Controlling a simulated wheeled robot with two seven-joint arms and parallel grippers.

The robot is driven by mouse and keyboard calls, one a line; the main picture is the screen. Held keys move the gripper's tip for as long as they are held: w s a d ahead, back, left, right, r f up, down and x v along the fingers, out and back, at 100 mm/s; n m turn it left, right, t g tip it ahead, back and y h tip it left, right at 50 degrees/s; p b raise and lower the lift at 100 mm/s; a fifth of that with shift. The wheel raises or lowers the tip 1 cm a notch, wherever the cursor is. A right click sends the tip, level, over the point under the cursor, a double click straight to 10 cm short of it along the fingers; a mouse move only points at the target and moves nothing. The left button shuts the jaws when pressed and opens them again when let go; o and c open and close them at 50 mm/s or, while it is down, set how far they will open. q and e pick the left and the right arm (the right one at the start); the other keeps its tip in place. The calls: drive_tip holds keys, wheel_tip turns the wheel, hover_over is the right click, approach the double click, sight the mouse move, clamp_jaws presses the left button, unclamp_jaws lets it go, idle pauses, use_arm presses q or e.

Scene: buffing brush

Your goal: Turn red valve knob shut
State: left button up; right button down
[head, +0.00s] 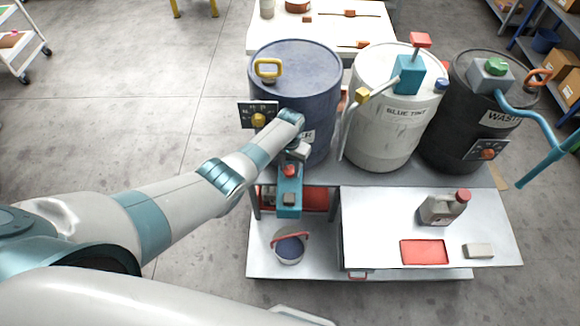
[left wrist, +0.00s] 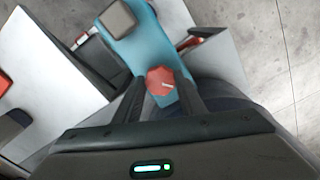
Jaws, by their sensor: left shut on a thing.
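The red valve knob (head: 290,170) sits on a teal valve body (head: 289,205) at the front of the blue drum (head: 296,70). My left gripper (head: 295,162) reaches down to the knob from above. In the left wrist view the red knob (left wrist: 160,80) lies between the two dark fingers of my left gripper (left wrist: 161,88), which is shut on it. A pale line marks the knob's face. The teal body also shows in the left wrist view (left wrist: 135,45), with a grey block on it. My right gripper is out of view.
A white drum (head: 382,120) and a black drum (head: 455,130) stand to the right on the bench. A bucket (head: 289,250) with a red handle stands below the valve. A jug (head: 441,210) and a red tray (head: 424,252) rest on the white table.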

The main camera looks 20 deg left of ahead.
sight(290, 170)
use_arm(q)
drive_tip(key=m, duration=0.3)
drive_tip(key=shift+m, duration=2.4)
drive_tip(key=o, duration=1)
drive_tip(key=shift+o, duration=0.2)
drive_tip(key=shift+r, duration=0.15)
drive_tip(key=shift+r+p, duration=0.3)
drive_tip(key=shift+r, duration=0.6)
wheel_tip(290, 170, up, 15)
drive_tip(key=shift+r+b, duration=0.15)
drive_tip(key=shift+b, duration=0.25)
